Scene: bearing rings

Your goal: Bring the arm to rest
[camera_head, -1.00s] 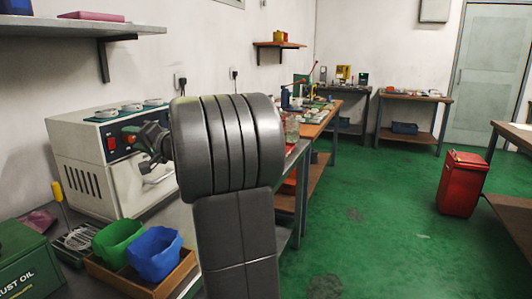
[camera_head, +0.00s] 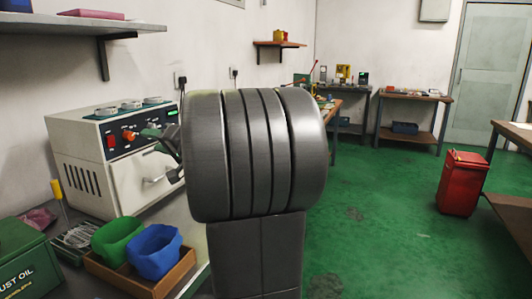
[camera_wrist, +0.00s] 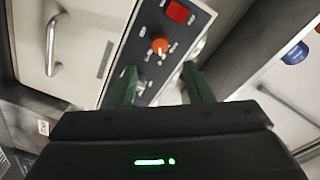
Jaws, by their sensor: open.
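My arm (camera_head: 255,155) stands large in the middle of the head view, its grey links hiding part of the bench behind. My gripper shows only partly in the head view, at the left of the arm in front of the white machine (camera_head: 85,165). In the wrist view my gripper (camera_wrist: 160,88) has its two green fingers spread apart, with nothing between them but the machine's control panel beyond. The orange knob (camera_wrist: 160,45) and red switch (camera_wrist: 178,12) of that panel show there. No held object is visible.
A green bin (camera_head: 117,240) and a blue bin (camera_head: 155,250) stand in a wooden tray at the lower left, near a green oil box (camera_head: 25,260). A shelf (camera_head: 80,25) juts out above the machine. The green floor (camera_head: 380,220) is open left of a red waste bin (camera_head: 462,183).

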